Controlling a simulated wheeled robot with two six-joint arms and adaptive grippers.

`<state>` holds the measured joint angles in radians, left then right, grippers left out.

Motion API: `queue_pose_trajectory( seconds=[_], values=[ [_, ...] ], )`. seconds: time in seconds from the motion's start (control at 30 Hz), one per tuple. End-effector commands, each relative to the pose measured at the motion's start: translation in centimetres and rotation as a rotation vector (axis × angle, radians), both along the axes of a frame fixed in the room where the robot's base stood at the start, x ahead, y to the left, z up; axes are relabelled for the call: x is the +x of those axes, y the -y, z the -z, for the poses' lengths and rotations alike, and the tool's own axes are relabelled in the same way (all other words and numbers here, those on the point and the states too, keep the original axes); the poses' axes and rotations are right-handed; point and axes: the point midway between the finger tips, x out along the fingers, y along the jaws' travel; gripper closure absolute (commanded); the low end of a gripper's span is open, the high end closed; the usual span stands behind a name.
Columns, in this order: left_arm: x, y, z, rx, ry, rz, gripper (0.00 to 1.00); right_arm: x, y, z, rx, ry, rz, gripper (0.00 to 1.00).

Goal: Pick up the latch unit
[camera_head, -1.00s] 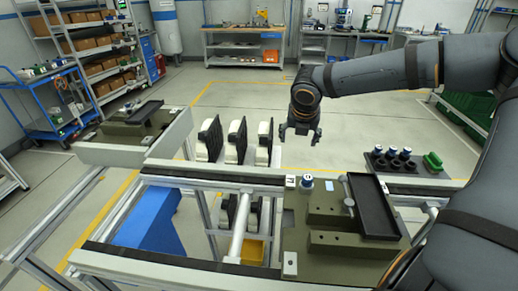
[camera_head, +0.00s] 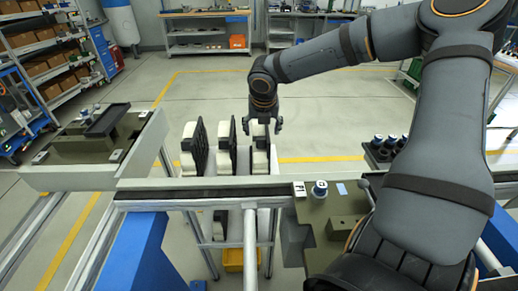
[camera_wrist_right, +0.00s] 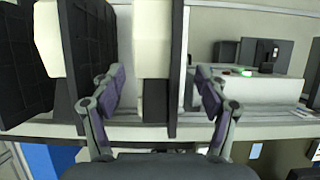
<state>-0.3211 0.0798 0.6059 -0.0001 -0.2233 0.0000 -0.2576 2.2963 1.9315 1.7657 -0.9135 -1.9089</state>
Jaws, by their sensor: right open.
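Three latch units, white blocks with black ribbed plates, stand upright in a row on a rack behind the conveyor rail: a left one (camera_head: 193,148), a middle one (camera_head: 227,152) and a right one (camera_head: 261,158). My right gripper (camera_head: 265,126) is open and points down at the top of the right unit. In the right wrist view, its open fingers (camera_wrist_right: 158,85) are on either side of a white block with a black plate (camera_wrist_right: 155,45); I cannot tell whether they touch it. Another unit (camera_wrist_right: 85,60) is close beside the left finger. My left gripper is out of view.
A grey rail (camera_head: 185,184) runs in front of the units. A similar pallet (camera_head: 90,140) stands at left. Dark cylinders (camera_head: 383,150) stand at right. Floor behind is clear.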

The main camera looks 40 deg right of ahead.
Motion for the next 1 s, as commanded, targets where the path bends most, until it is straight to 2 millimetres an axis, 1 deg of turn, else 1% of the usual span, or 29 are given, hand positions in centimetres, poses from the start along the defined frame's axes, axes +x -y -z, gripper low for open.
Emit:
queue_pose_trajectory(
  seconds=[0.03,0.1,0.17,0.2,0.27,0.3,0.4,0.5,0.67,0.77,1.0],
  values=[
    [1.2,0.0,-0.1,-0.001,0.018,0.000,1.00,0.0,0.0,0.0,-0.001,0.001,0.000,0.25],
    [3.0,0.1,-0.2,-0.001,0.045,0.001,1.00,0.1,0.0,0.3,0.000,0.000,0.000,0.25],
    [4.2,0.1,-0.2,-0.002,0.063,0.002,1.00,0.3,0.1,1.0,-0.002,-0.001,0.000,0.25],
    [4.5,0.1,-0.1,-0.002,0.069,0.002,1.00,0.6,0.1,1.7,-0.002,-0.003,-0.001,0.25],
    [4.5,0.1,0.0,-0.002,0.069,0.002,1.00,1.0,0.2,2.8,-0.003,-0.004,-0.001,0.25],
    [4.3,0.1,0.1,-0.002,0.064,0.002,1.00,1.2,0.3,3.4,-0.002,-0.003,0.001,0.25],
    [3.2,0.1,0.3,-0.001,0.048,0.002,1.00,1.6,0.6,4.5,-0.001,-0.001,0.000,0.25],
    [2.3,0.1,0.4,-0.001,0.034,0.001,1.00,1.8,0.7,4.9,-0.001,0.002,0.000,0.25],
    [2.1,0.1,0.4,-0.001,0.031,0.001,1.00,1.8,0.7,4.8,-0.001,0.002,0.000,0.25],
    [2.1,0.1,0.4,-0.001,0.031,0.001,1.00,1.8,0.7,4.8,-0.001,0.002,0.000,0.36],
    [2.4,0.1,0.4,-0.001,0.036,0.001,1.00,1.8,0.7,4.8,-0.001,0.002,0.000,0.69]
  ],
)
